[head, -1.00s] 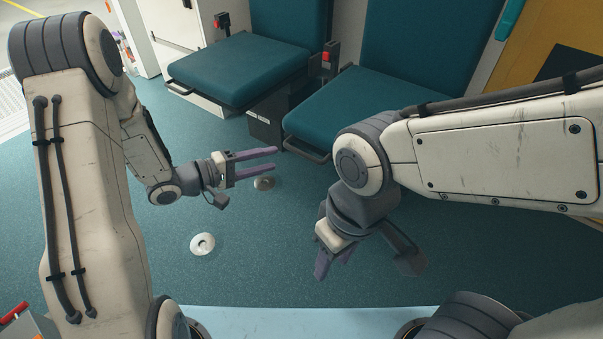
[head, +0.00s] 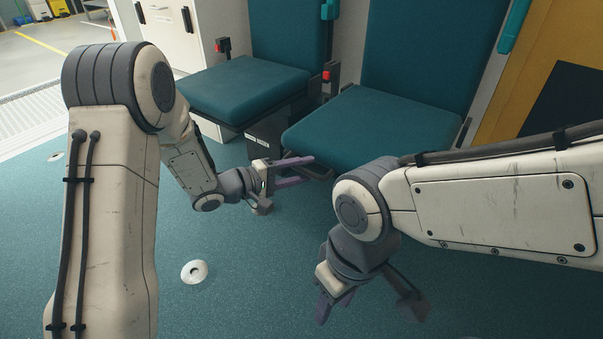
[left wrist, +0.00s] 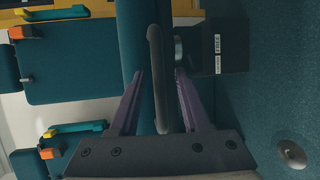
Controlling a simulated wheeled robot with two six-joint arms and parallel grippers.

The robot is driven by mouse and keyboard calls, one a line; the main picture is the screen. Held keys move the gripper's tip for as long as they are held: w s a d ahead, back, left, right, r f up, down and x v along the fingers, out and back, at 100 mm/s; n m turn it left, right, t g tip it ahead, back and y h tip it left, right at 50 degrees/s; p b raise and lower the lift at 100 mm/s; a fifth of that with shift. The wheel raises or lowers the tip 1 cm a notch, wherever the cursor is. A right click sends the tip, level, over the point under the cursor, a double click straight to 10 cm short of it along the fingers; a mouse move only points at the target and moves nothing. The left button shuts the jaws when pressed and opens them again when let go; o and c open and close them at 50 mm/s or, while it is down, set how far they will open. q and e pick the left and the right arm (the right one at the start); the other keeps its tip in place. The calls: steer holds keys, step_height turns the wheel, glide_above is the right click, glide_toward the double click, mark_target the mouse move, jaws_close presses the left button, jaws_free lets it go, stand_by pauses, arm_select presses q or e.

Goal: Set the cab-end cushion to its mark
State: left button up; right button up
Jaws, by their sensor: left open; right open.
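Two teal seat cushions show in the head view: a left one (head: 243,88) and a right one (head: 372,127). I cannot tell for sure which is the cab-end one, and no mark for it is clear. My left gripper (head: 322,167) is open at the front edge of the right cushion, by its dark front bar. In the left wrist view the grey looped bar (left wrist: 156,85) lies between the open fingers of my left gripper (left wrist: 160,72), with no grip on it. My right gripper (head: 336,304) is open and empty, low over the floor.
A dark box (head: 264,133) with a white label stands between the seats. Red buckles (head: 326,77) sit beside the cushions. A round white floor fitting (head: 194,272) lies on the open blue floor. A yellow panel (head: 550,80) is at right.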

arm_select(q)
steer(key=shift+c, duration=0.4)
jaws_close()
stand_by(1.0)
